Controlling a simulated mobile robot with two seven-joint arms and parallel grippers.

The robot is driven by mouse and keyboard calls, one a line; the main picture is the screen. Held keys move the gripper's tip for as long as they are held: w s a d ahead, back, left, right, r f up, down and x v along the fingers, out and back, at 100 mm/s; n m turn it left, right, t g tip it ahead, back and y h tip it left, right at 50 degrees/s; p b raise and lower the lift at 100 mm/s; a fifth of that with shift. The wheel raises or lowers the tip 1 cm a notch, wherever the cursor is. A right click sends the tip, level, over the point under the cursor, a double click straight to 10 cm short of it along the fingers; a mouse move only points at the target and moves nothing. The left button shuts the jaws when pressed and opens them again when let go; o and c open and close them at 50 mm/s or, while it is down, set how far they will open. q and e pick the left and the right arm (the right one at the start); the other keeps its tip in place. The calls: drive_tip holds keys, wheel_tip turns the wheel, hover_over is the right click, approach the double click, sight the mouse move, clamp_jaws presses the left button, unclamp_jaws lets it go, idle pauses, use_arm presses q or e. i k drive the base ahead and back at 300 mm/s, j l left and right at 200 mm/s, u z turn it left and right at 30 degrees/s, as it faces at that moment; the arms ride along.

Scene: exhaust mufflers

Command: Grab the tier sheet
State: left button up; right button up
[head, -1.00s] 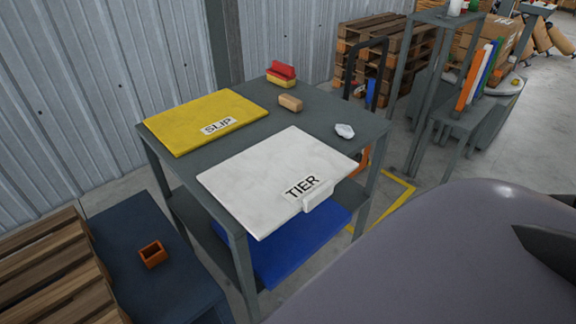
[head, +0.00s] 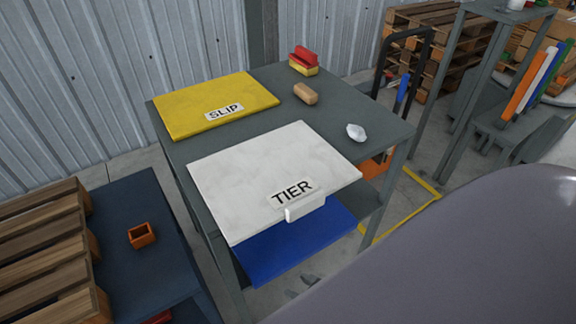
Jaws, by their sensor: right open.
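The white tier sheet (head: 270,170) lies flat on the grey table, its front edge jutting past the table's near edge. It has a "TIER" label and a small white tab (head: 305,208) at its front edge. Two small grey tips of my right gripper (head: 300,287) show apart at the bottom, nearer to me than the sheet and not touching it. The rest of that gripper is hidden behind my large grey arm part. My left gripper is not in view.
A yellow slip sheet (head: 215,103) lies behind on the table (head: 335,115), near a tan block (head: 306,93), a red-and-yellow item (head: 303,61) and a crumpled white piece (head: 356,132). A blue sheet (head: 295,245) lies on the lower shelf. Pallets stand at left.

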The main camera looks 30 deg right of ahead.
sight(288, 172)
drive_tip(key=l, duration=1)
drive_tip(key=k+l, duration=0.15)
drive_tip(key=l, duration=0.85)
